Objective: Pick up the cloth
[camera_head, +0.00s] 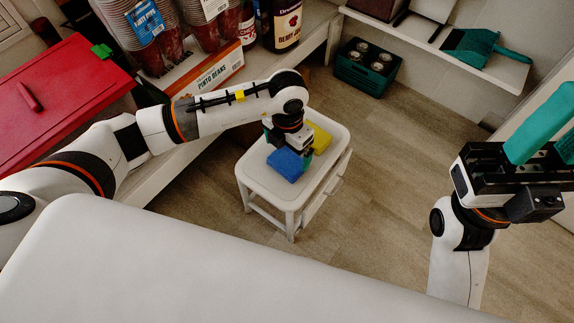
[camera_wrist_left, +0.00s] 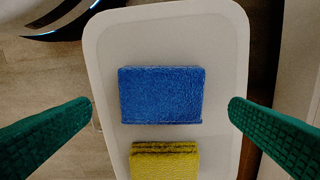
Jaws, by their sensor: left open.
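A blue folded cloth (camera_head: 286,165) lies on a small white stool (camera_head: 255,163). A yellow folded cloth (camera_head: 319,138) lies beside it on the same top. In the left wrist view the blue cloth (camera_wrist_left: 161,95) is in the middle, with the yellow cloth (camera_wrist_left: 164,163) below it and partly cut off. My left gripper (camera_wrist_left: 162,102) is open and empty above the stool, its green fingers on either side of the blue cloth and apart from it. My right gripper (camera_head: 540,130) is raised at the right edge, partly out of frame, away from the stool.
Shelves at the left hold a red cooler (camera_head: 60,95), stacked cups, bottles and a pinto beans box (camera_head: 215,75). A green crate (camera_head: 367,68) stands on the floor at the back. A teal dustpan (camera_head: 470,48) lies on a shelf. The floor right of the stool is clear.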

